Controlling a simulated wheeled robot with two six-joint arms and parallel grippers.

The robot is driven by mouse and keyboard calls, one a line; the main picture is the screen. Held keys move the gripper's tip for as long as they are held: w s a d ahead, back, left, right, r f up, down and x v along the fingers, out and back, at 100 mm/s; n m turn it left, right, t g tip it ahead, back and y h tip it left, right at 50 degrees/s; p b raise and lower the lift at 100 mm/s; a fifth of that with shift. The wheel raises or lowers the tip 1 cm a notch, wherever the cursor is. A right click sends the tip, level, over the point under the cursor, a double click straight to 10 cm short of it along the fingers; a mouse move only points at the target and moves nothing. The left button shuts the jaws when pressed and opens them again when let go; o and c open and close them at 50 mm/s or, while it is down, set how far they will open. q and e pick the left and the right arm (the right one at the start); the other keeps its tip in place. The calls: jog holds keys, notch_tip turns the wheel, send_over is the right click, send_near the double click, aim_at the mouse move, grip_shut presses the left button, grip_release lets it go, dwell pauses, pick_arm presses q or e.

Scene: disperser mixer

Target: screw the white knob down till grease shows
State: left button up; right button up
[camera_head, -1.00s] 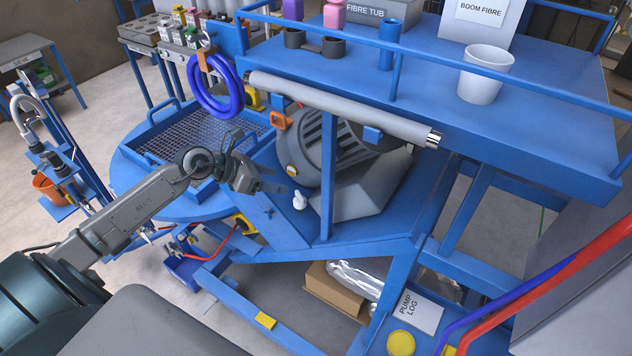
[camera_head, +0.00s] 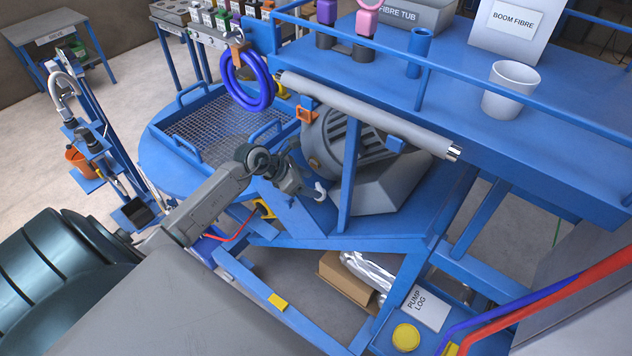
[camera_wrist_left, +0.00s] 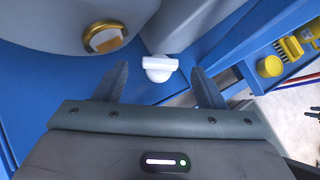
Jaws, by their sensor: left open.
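The white knob (camera_wrist_left: 160,67) sits on the blue frame beside the grey motor housing. It shows small in the head view (camera_head: 320,191), right by my left gripper's tips. My left gripper (camera_head: 312,188) is open. In the left wrist view its two fingers (camera_wrist_left: 161,88) point toward the knob, which shows between and just beyond their tips. I cannot tell whether either finger touches it. No grease can be made out around the knob. My right gripper is in neither view.
The grey finned motor (camera_head: 350,145) and a blue upright post (camera_head: 349,175) stand close to the right of my left gripper. A mesh tray (camera_head: 215,125) lies behind it. A yellow cap (camera_wrist_left: 270,66) and brush (camera_wrist_left: 289,47) show at the right of the wrist view.

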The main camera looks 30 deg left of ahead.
aim_at(318, 186)
pick_arm(q)
jog(key=shift+p+x, duration=0.5)
jog(key=shift+x, duration=1.2)
jog(key=shift+c, duration=0.2)
jog(key=c, duration=0.9)
jog(key=shift+f+b, duration=0.1)
jog(key=shift+b, duration=0.4)
jog(key=shift+c, duration=0.2)
jog(key=m+g+h+b, duration=0.1)
jog(key=m+b, duration=0.1)
jog(key=b, duration=0.4)
jog(key=m+g+h+b, duration=0.1)
jog(key=m+g+b, duration=0.1)
jog(key=b, duration=0.5)
jog(key=shift+w+a+f+m+h+b, duration=0.2)
jog(key=shift+w+m+h+b, duration=0.15)
jog(key=shift+m, duration=0.35)
jog(key=shift+s+r+m+g+b, duration=0.15)
jog(key=shift+r+m+g+b, duration=0.2)
jog(key=shift+b, duration=0.55)
